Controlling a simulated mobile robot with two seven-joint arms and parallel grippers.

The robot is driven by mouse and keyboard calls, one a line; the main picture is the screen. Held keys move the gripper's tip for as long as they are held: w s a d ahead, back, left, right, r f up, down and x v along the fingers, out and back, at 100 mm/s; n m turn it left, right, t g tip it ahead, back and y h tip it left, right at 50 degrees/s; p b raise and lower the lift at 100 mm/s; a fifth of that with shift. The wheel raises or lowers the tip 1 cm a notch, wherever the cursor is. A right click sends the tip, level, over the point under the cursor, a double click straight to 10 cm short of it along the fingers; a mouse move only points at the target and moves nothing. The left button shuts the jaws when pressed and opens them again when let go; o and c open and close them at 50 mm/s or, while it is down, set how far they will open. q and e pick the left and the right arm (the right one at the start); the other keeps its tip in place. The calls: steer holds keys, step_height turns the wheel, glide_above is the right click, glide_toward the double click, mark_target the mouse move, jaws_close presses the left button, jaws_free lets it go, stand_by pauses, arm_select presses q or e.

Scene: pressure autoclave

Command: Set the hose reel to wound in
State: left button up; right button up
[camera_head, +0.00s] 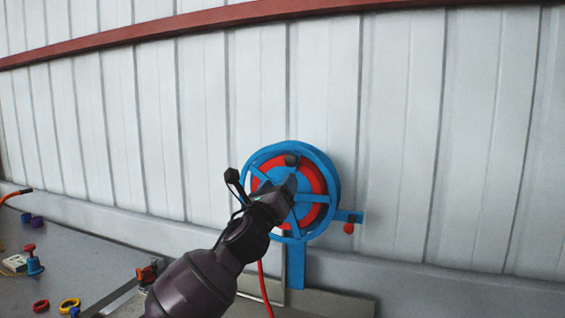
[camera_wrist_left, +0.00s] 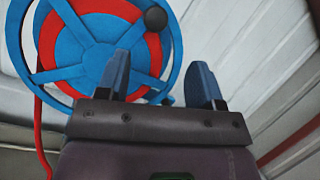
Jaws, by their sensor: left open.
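The hose reel (camera_head: 331,178) is a blue spoked wheel with red hose on its drum, in front of the white wall. It also shows in the left wrist view (camera_wrist_left: 88,55). A dark round knob (camera_head: 291,160) sits near the top of the wheel rim; the left wrist view shows it too (camera_wrist_left: 155,18). Red hose (camera_head: 264,285) hangs below the reel. My left gripper (camera_head: 287,184) is in front of the reel, below the knob, and hides part of the hub. In the left wrist view its fingers (camera_wrist_left: 158,78) are apart with nothing between them.
A blue bracket with a red ball (camera_head: 348,229) sticks out right of the reel, and a blue post (camera_head: 296,265) stands below it. A grey table (camera_head: 90,270) with small coloured parts lies at the lower left. The wall right of the reel is clear.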

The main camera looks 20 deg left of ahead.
mark_target(290, 163)
arm_select(q)
steer(key=w+r+m, duration=0.1)
steer(key=w, duration=0.2)
steer(key=w+r+m, duration=0.1)
steer(key=w+m, duration=0.1)
steer(key=w, duration=0.1)
steer(key=w+r+m, duration=0.1)
steer(key=w+r, duration=0.1)
steer(key=w, duration=0.2)
steer(key=shift+y+p, duration=0.4)
steer(key=shift+a, duration=0.1)
jaws_close()
stand_by(0.4)
